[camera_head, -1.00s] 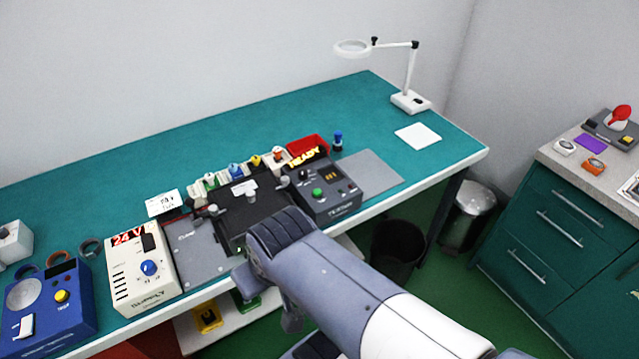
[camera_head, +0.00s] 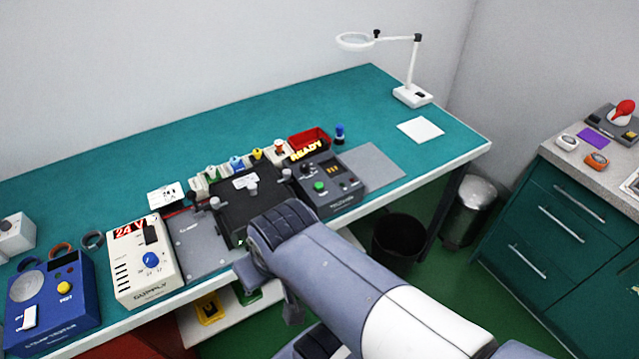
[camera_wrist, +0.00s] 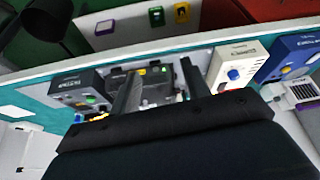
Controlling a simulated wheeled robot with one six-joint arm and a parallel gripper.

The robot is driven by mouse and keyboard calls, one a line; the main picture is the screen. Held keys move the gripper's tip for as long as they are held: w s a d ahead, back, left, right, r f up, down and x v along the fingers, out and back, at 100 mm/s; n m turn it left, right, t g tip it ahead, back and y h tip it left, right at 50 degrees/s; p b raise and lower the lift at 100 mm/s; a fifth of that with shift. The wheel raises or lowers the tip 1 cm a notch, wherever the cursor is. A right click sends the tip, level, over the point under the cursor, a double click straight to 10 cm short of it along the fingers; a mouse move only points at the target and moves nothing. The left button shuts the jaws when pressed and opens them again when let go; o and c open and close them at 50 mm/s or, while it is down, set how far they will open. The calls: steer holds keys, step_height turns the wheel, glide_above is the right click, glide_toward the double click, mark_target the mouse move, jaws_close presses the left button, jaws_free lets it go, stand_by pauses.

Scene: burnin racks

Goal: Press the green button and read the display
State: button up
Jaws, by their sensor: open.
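The grey tester box (camera_head: 345,202) stands near the bench's front edge. Its green button (camera_head: 320,186) is on the front left of its top, and a small amber-lit display (camera_head: 333,170) sits behind it; its digits are too small to read surely. A lit yellow READY sign (camera_head: 305,150) stands at its back. In the wrist view the tester (camera_wrist: 78,84) and green button (camera_wrist: 90,100) lie left of my gripper (camera_wrist: 160,70). My gripper is open and empty, its fingers pointing toward the black fixture (camera_wrist: 150,84).
Left of the black fixture (camera_head: 258,208) stand a cream 24 V supply (camera_head: 125,275) and a blue box (camera_head: 75,315). A grey mat (camera_head: 372,168) lies clear right of the tester. A red bin (camera_head: 308,139) and coloured-top parts line its back.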

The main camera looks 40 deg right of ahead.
jaws_close()
stand_by(1.5)
